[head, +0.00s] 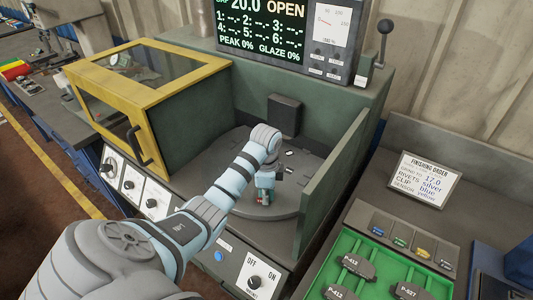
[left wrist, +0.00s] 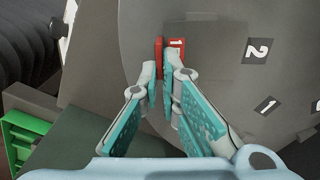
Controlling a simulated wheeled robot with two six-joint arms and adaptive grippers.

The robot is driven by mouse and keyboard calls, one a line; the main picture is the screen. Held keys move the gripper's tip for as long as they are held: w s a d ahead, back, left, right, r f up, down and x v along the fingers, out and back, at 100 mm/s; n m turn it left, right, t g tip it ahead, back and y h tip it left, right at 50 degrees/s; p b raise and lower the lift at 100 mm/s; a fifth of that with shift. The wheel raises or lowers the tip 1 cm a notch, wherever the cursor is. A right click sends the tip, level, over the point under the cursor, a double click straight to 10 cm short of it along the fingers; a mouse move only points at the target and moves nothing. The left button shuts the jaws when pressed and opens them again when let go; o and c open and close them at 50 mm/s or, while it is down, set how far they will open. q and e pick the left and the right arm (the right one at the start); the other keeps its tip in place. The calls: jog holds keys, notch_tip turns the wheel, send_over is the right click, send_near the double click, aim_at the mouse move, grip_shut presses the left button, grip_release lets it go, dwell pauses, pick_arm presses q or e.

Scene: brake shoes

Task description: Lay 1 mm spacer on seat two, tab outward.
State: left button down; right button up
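A thin red spacer (left wrist: 159,52) with a white 1 on its tab stands on edge between the teal fingertips of my left gripper (left wrist: 160,82) in the left wrist view. The fingers are close together on it. In the head view my left gripper (head: 264,198) points down over the round grey turntable (head: 232,192), with a bit of red at its tips. The wrist view shows a label 2 (left wrist: 257,50) on the turntable, right of the spacer, and a label 1 (left wrist: 267,104) lower right. I cannot tell whether the spacer touches the surface. My right gripper is out of view.
Green machine walls (head: 335,185) flank the turntable, with a dark block (head: 285,115) behind it. A yellow-framed guard (head: 150,75) stands at left. A green tray (head: 350,245) with brake shoes lies at right. The display (head: 262,25) reads OPEN.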

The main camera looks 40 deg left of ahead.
pick_arm(q)
jog(key=shift+r, duration=0.1)
jog(key=c, duration=1.8)
grip_release()
notch_tip(320, 180, up, 7)
jog(key=p, duration=0.3)
jog(key=shift+r+p, duration=0.2)
jog(key=shift+p, duration=0.15)
jog(key=shift+r+p, duration=0.35)
jog(key=shift+f, duration=0.1)
jog(key=shift+f, duration=0.15)
